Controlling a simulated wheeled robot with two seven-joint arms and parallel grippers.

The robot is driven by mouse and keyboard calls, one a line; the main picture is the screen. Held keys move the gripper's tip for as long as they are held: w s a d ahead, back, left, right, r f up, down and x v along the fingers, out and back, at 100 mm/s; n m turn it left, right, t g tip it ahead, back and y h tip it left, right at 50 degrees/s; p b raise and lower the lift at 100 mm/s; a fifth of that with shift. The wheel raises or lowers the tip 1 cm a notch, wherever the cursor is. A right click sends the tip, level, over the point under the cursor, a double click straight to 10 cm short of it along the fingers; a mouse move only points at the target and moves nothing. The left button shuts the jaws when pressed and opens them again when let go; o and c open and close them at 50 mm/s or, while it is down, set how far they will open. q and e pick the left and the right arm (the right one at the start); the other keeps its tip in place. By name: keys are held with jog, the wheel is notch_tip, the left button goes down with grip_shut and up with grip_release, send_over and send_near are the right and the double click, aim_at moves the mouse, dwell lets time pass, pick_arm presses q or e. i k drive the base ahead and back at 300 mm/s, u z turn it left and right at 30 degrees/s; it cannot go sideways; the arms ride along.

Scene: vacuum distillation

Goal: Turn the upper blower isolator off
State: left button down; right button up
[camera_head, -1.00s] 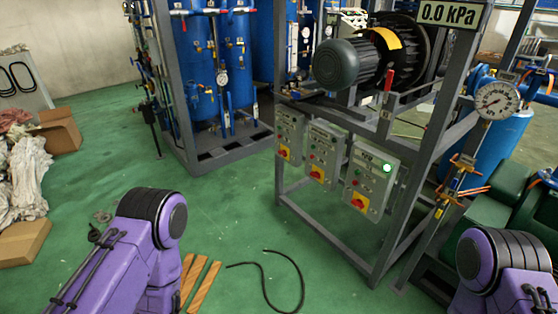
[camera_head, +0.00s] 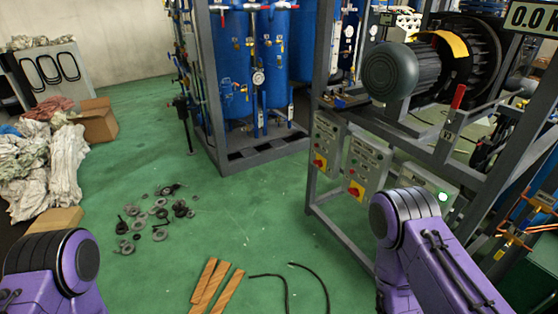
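Grey control boxes hang in a row on the metal frame. The left box (camera_head: 327,140) has a red-and-yellow rotary switch (camera_head: 319,161) at its bottom. The middle box (camera_head: 368,160) has a similar switch (camera_head: 356,190). The third box (camera_head: 416,178) shows a lit green lamp (camera_head: 443,197); my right arm hides its lower part, where the switch was seen earlier. I cannot read which box belongs to the upper blower. A dark motor and blower (camera_head: 391,73) sit above the boxes. Only links of my arms show at the bottom corners; neither gripper is in view.
A grey post (camera_head: 325,50) of the frame stands left of the boxes. Blue tanks (camera_head: 232,60) stand behind. Metal parts (camera_head: 155,212), wooden strips (camera_head: 212,285) and a black hose (camera_head: 318,280) lie on the green floor. A cardboard box and cloths are at left.

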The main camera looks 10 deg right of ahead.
aim_at(320, 163)
jog(key=i, duration=1)
jog(key=z, duration=0.7)
jog(key=k, duration=0.4)
jog(key=u, duration=0.65)
jog(key=i, duration=0.25)
jog(key=z, duration=0.1)
jog(key=i, duration=0.85)
jog(key=z, duration=0.7)
jog(key=i, duration=0.35)
jog(key=z, duration=0.25)
